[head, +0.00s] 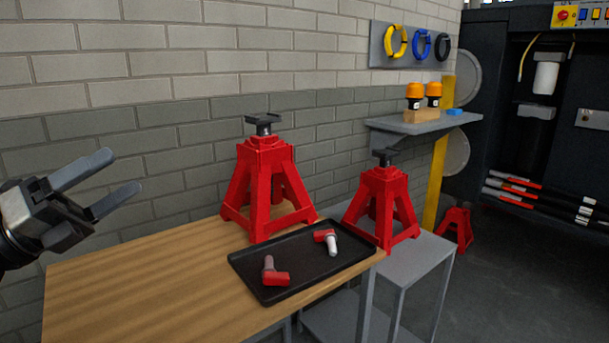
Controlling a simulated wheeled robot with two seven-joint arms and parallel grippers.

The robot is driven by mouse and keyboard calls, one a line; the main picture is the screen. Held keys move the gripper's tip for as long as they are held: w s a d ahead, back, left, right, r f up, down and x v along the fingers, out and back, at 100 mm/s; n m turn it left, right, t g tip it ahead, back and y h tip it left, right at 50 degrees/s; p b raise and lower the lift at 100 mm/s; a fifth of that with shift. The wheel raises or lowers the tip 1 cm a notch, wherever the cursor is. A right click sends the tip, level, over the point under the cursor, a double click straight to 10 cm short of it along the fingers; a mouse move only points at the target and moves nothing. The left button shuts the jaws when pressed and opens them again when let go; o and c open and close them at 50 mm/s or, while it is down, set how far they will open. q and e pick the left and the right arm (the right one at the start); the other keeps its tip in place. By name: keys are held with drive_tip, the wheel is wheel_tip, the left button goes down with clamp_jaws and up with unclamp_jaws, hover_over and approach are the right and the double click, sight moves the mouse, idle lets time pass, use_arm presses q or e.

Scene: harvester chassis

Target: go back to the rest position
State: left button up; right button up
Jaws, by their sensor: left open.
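My left gripper (112,183) is at the left edge of the head view, above the left end of the wooden bench. Its two grey fingers are spread apart with nothing between them. It is well clear of the jack stands and the tray. My right gripper is not in view.
A red jack stand (266,178) stands on the wooden bench (150,290); another (382,203) stands at the right on a grey table (424,250). A black tray (309,285) holds two red-and-grey parts (275,278) (328,240). The bench's left part is clear.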

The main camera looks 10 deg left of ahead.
use_arm(q)
drive_tip(key=w+d+f+n+t+y+p, duration=0.1)
drive_tip(key=d+f+n+t+y, duration=0.1)
drive_tip(key=f+n+y, duration=0.65)
drive_tip(key=d+f+n+t+y+p, duration=0.1)
drive_tip(key=d+f+n+y, duration=0.25)
drive_tip(key=f+n, duration=1)
drive_tip(key=s+d+f+n+g+p, duration=0.2)
drive_tip(key=s+d+f+n+g, duration=0.6)
drive_tip(key=s+d+f+n, duration=0.2)
drive_tip(key=s+d+f, duration=0.2)
drive_tip(key=d+f, duration=0.2)
drive_tip(key=f, duration=0.2)
drive_tip(key=shift+s+d+n+g, duration=0.3)
drive_tip(key=shift+s+d+g, duration=0.05)
drive_tip(key=shift+d+g, duration=0.05)
